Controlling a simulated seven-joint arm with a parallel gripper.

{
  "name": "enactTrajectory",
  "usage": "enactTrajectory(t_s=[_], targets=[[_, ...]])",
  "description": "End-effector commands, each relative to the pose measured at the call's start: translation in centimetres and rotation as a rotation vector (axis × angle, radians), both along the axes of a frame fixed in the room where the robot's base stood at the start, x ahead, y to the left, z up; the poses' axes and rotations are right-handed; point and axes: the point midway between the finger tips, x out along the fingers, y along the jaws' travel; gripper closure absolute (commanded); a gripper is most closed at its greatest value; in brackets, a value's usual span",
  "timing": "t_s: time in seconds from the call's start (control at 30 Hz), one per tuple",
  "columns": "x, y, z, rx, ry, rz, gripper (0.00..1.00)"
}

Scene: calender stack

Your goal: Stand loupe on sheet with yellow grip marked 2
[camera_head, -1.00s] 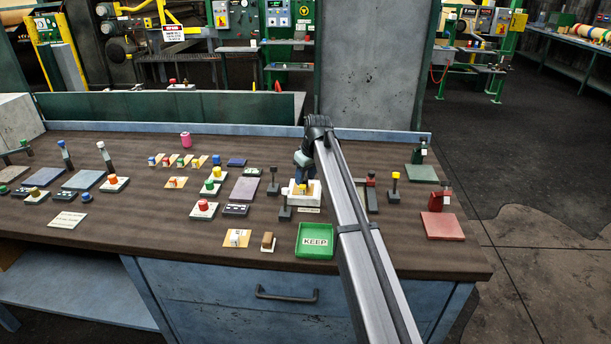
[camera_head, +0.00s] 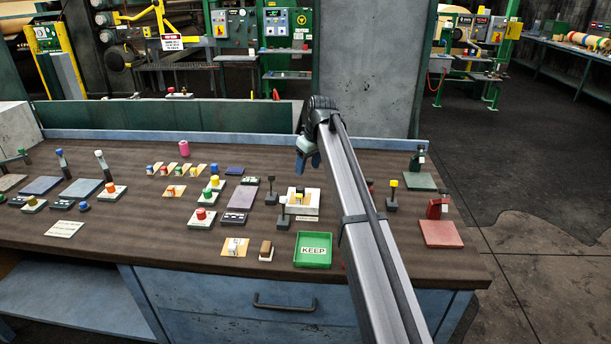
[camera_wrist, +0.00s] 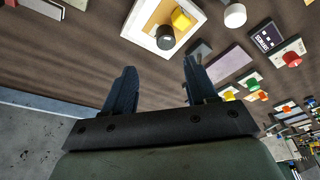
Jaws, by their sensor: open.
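An orange sheet with a yellow grip (camera_head: 300,190) lies in a white square frame right of the bench's middle. The yellow grip also shows in the wrist view (camera_wrist: 181,19). A short black cylinder with a grey top (camera_wrist: 165,37), which looks like the loupe, appears upright beside the yellow grip, over the sheet's edge area. I cannot tell exactly where its base rests. The number on the grip is not readable. My gripper (camera_head: 307,166) is behind and above the frame, and its open, empty fingers show in the wrist view (camera_wrist: 159,68), apart from the cylinder.
Dark stands (camera_head: 271,192) and (camera_head: 283,216) are left of the white frame; a yellow-topped stand (camera_head: 393,195) is to its right. A green KEEP tray (camera_head: 313,250) is in front. Several sheets with coloured grips fill the left. Bare bench lies behind the frame.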

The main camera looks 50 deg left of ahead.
Motion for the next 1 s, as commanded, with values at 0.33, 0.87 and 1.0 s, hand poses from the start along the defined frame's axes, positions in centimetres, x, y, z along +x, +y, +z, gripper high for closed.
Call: enactTrajectory(t_s=[0.33,0.87,1.0], targets=[[0.0,-0.9,3.1,0.000,0.000,0.000,0.43],[2.2,-2.5,2.9,0.022,0.005,-0.016,0.43],[6.9,-6.0,2.1,0.076,0.015,-0.051,0.43]])
